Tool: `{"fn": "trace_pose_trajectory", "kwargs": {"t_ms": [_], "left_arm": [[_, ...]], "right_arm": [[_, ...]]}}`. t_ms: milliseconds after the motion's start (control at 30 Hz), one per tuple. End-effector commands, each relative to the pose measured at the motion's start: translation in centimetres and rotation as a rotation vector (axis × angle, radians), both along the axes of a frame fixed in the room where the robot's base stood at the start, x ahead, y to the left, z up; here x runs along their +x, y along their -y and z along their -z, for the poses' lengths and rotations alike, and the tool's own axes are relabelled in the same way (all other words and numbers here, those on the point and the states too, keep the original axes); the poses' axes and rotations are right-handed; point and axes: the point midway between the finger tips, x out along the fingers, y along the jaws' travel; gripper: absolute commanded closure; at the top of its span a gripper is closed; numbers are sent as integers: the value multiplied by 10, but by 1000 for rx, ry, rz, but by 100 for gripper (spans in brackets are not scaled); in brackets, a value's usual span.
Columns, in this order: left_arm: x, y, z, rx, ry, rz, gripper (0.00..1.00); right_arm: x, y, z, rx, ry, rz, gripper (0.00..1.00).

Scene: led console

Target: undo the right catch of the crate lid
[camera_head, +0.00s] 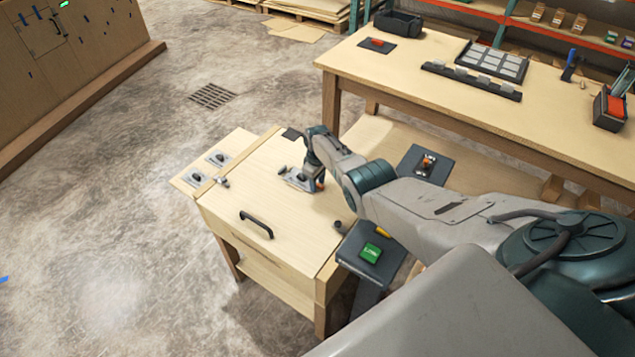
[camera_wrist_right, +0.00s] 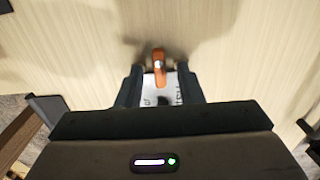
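The pale wooden crate lid (camera_head: 290,215) with a black bar handle (camera_head: 256,226) is in the head view. A metal catch plate (camera_head: 297,178) lies on its upper part, partly hidden by my right gripper (camera_head: 316,180). The catch's orange lever (camera_head: 320,186) shows beside the fingers. In the right wrist view, the orange lever (camera_wrist_right: 159,70) stands between the two dark fingers of my right gripper (camera_wrist_right: 159,84), with gaps on both sides. The gripper looks open around it. My left gripper is in neither view.
Two plates with black knobs (camera_head: 218,158) sit on the left side board. A dark panel with a green button (camera_head: 370,251) and another with a red switch (camera_head: 427,164) stand on the right. A workbench (camera_head: 400,84) with trays is behind.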

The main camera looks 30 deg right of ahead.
Motion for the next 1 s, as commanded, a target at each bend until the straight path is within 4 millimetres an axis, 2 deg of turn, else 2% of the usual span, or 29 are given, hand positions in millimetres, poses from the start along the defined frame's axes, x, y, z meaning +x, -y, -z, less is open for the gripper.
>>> {"fn": "trace_pose_trajectory", "kwargs": {"t_ms": [167,300,333,667,1000], "left_arm": [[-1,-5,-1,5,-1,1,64],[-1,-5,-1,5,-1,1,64],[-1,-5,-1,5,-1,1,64],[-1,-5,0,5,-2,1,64],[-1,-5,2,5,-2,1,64]], "right_arm": [[0,0,-1,0,0,0,68],[0,0,-1,0,0,0,96],[0,0,-1,0,0,0,100],[0,0,0,0,0,25,100],[1,3,0,0,0,218,100]]}}
